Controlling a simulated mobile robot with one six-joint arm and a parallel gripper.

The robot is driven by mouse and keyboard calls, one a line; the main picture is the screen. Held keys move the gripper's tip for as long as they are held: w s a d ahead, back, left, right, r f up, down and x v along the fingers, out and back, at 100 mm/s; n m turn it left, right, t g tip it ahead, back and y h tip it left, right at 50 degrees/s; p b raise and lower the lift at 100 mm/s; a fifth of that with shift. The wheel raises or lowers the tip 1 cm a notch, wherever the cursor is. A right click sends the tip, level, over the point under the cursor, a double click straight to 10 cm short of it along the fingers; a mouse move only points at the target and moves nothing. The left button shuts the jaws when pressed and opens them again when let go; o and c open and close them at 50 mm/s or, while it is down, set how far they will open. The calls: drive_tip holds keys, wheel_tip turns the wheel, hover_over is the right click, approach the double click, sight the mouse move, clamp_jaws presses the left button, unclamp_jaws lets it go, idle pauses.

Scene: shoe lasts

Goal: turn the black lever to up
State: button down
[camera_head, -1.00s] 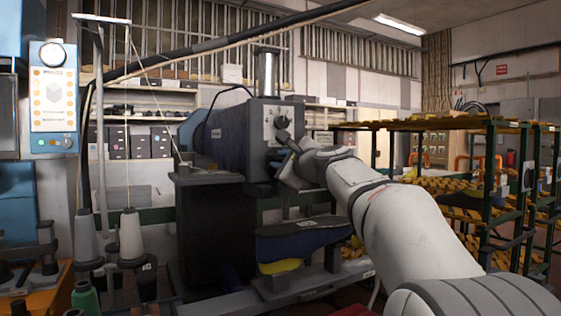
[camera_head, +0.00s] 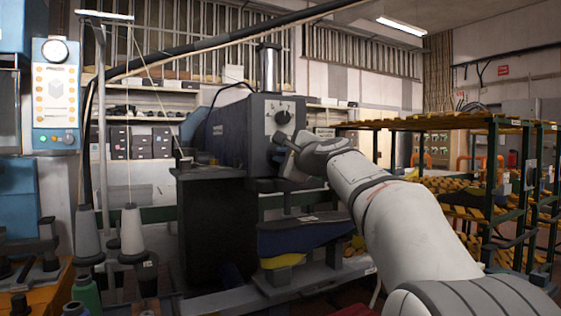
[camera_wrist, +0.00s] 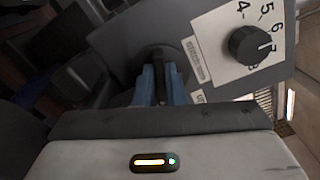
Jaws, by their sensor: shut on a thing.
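The black lever (camera_wrist: 158,66) sits on the grey face of a machine, with a dark round hub at its far end in the wrist view. My gripper (camera_wrist: 161,80) has its two blue fingers on either side of the lever and is shut on it. The fingers hide part of the lever, so its exact angle is hard to read. In the head view my gripper (camera_head: 284,148) is at the machine's front face, just below the black dial knob. The lever is too small and covered to make out clearly there.
The black dial knob (camera_wrist: 250,45) on a white numbered plate is close to the right of my fingers. The grey machine (camera_head: 262,112) has a blue-and-black shoe part (camera_head: 300,236) below. A rack of yellow lasts (camera_head: 470,185) stands right; thread cones (camera_head: 131,232) stand left.

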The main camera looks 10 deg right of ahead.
drive_tip(key=n+b, duration=0.2)
drive_tip(key=n, duration=0.1)
drive_tip(key=f+n+b, duration=0.1)
drive_tip(key=n+b, duration=0.1)
drive_tip(key=n, duration=0.1)
drive_tip(key=n+b, duration=0.3)
drive_tip(key=n, duration=0.2)
drive_tip(key=shift+d+n, duration=0.1)
drive_tip(key=shift+n, duration=0.2)
idle(0.4)
